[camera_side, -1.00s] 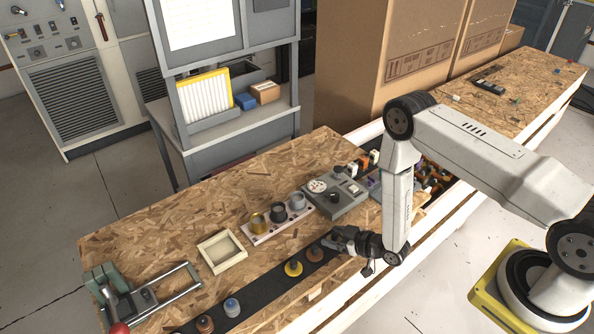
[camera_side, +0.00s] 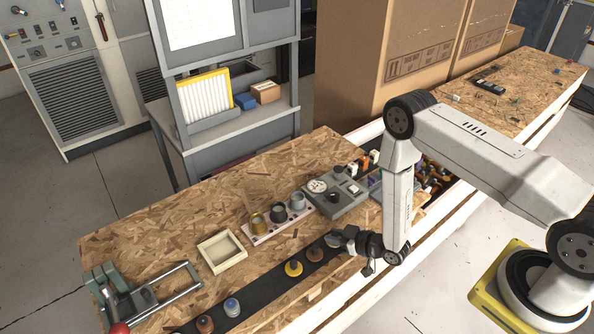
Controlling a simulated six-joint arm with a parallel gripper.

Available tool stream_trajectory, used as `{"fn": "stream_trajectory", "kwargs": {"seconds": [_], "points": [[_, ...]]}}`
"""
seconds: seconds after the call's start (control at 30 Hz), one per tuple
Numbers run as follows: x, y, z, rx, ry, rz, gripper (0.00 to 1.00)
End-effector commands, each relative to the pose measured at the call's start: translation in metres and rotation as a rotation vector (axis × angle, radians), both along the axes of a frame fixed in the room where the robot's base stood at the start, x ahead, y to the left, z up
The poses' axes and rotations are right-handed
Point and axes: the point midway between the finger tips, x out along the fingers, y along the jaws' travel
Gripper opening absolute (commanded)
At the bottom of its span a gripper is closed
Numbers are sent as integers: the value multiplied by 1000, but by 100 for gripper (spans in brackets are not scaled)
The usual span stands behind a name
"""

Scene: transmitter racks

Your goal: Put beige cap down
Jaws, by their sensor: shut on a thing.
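My gripper (camera_side: 338,237) is low over the upper right end of the black strip (camera_side: 264,286), its jaws pointing left. It is shut on a small pale thing that looks like the beige cap (camera_side: 332,240); the jaws hide much of it. I cannot tell whether the cap touches the strip. Left of the gripper on the strip are a brown-orange cap (camera_side: 315,254) and a yellow cap (camera_side: 293,268). Farther down are a blue-grey cap (camera_side: 231,307) and another brown-orange cap (camera_side: 205,324).
A white rack (camera_side: 264,238) holds gold, dark and grey cups behind the strip. An empty cream tray (camera_side: 222,252) lies left of it. A grey control box (camera_side: 336,196) stands behind the gripper. A clamp fixture (camera_side: 150,297) is at the far left.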

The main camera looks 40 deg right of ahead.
Motion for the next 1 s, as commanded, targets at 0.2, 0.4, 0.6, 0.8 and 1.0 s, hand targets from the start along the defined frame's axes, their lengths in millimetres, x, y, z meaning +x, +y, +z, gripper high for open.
{"fn": "stream_trajectory", "kwargs": {"seconds": [0.2, 0.4, 0.6, 0.8, 1.0], "points": [[1, 0, 12, 0, -1, 0, 0], [1, 0, 32, 0, -2, 0, 0], [1, 0, 56, 0, -2, 0, 0], [0, 0, 78, 0, -2, 0, 0], [1, 0, 92, -1, -1, 0, 0]]}}
